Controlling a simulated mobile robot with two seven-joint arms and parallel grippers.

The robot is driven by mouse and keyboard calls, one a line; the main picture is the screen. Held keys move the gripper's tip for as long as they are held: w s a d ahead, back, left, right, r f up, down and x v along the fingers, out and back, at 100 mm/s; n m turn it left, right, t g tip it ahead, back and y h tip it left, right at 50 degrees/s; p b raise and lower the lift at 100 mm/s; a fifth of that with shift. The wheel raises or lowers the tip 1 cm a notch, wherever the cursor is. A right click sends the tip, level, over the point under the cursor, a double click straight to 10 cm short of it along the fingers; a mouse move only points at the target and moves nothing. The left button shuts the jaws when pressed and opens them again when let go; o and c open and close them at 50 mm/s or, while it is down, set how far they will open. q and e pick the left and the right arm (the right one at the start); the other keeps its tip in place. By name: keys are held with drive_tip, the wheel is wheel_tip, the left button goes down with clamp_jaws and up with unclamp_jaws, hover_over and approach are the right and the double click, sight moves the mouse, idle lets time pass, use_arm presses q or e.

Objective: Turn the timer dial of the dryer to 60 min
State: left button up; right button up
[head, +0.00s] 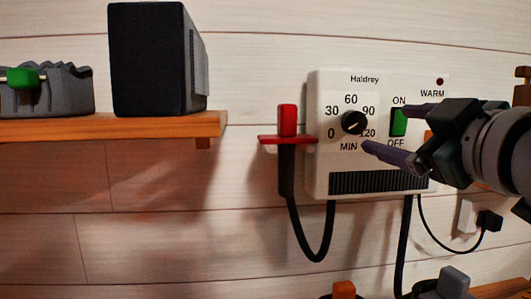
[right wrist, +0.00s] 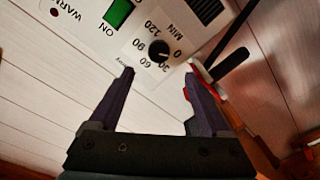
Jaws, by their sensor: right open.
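The white dryer box (head: 375,185) hangs on the plank wall in the head view. Its black round timer dial (head: 354,122) sits among the marks 0, 30, 60, 90 and 120; it also shows in the right wrist view (right wrist: 159,49). A small pale mark on the dial seems to lie toward the 0 side, but is too small to read surely. My right gripper (head: 383,127) is open and empty, coming in from the right. In the right wrist view its fingers (right wrist: 158,72) stand apart, with the dial beyond the gap. My left gripper is not in view.
A green ON/OFF switch (head: 399,122) is right of the dial, beside the upper finger. A red holder (head: 288,139) with a black hose sticks out at the box's left. A wooden shelf (head: 150,125) with a dark speaker-like box (head: 150,60) is further left.

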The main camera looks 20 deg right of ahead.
sight(357, 122)
drive_tip(key=w, duration=0.3)
drive_tip(key=w+d, duration=0.1)
drive_tip(key=w, duration=0.2)
drive_tip(key=w+d, duration=0.1)
drive_tip(key=w, duration=0.2)
drive_tip(key=shift+w+r, duration=0.1)
drive_tip(key=shift+w, duration=0.2)
clamp_jaws()
idle(0.3)
